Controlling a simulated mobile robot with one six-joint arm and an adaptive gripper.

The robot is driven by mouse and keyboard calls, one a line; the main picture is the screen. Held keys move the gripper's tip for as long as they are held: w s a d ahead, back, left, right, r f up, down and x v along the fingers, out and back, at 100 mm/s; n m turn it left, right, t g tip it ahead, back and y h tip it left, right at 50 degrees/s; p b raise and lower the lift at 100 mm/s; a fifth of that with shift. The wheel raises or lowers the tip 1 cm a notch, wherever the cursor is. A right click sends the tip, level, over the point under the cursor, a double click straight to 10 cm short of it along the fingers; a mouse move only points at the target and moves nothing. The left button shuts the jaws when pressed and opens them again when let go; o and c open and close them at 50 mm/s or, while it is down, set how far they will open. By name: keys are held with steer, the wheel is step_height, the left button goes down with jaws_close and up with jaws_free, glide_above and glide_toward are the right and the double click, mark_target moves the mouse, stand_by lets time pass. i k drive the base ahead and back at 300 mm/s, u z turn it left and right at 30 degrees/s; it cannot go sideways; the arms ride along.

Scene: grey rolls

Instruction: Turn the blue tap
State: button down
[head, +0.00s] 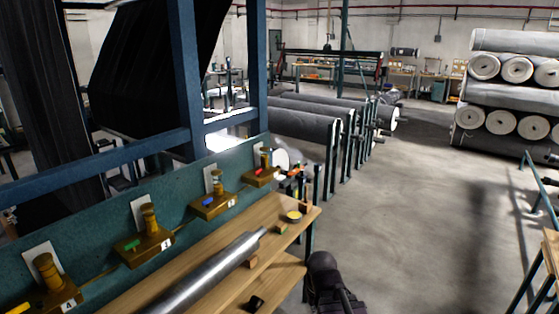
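The blue tap (208,202) is in the head view, left of centre. Its small blue handle sits on a brass block fixed to a teal panel, with a brass fitting rising behind it and a small number plate at its right. A green tap (131,246) is nearer to me on the same panel, and a yellow tap (18,309) is partly cut off at the lower left. A red tap (258,171) is farther along.
A wooden bench (205,292) runs in front of the taps, with a long metal roller (215,272) and small items on it. Grey rolls (305,124) lie on stands beyond. Large rolls (500,93) are stacked at the right. The grey floor (425,215) between is open.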

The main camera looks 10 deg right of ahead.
mark_target(206, 201)
steer(key=u, duration=0.15)
steer(key=i, duration=0.95)
steer(key=z, duration=0.1)
